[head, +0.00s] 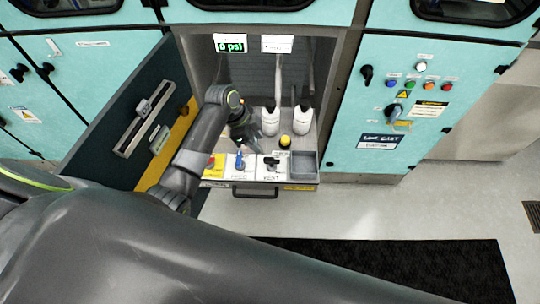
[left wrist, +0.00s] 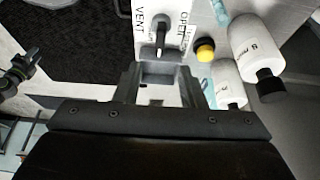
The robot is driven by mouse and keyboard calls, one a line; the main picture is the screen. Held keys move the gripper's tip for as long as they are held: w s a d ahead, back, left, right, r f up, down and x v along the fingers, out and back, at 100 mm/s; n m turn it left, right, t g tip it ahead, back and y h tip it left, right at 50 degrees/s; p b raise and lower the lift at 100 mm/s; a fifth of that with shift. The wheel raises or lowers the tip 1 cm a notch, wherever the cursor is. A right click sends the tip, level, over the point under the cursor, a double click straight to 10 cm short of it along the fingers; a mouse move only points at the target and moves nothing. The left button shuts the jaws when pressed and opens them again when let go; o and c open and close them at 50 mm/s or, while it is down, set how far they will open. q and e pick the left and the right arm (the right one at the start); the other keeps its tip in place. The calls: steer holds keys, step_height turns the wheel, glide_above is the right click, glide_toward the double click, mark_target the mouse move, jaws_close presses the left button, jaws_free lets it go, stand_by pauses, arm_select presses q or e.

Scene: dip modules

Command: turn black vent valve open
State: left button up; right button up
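The black vent valve (head: 270,163) sits on the white VENT panel of the pulled-out drawer, between the blue valve (head: 239,161) and a grey bin (head: 305,164). In the left wrist view the black vent valve (left wrist: 160,36) is at top centre, beside the words VENT and OPEN. Its dark lever runs along the picture's vertical. My left gripper (head: 247,143) hangs over the drawer, behind the valve row in the head view. In the left wrist view its fingers (left wrist: 161,88) are apart, with nothing held, and the valve shows beyond the tips. My right gripper is not seen.
Two white bottles (head: 270,121) (head: 302,119) and a yellow-capped item (head: 285,141) stand behind the valves. A red valve (head: 210,163) on yellow is at the left. An open cabinet door (head: 125,115) flanks my arm. A display (head: 230,46) reads 0 psi.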

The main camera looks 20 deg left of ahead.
mark_target(271, 158)
arm_select(q)
steer(key=x, duration=1)
steer(key=shift+w+d+f, duration=0.1)
steer(key=shift+d+f, duration=0.05)
steer(key=shift+f, duration=0.25)
jaws_close()
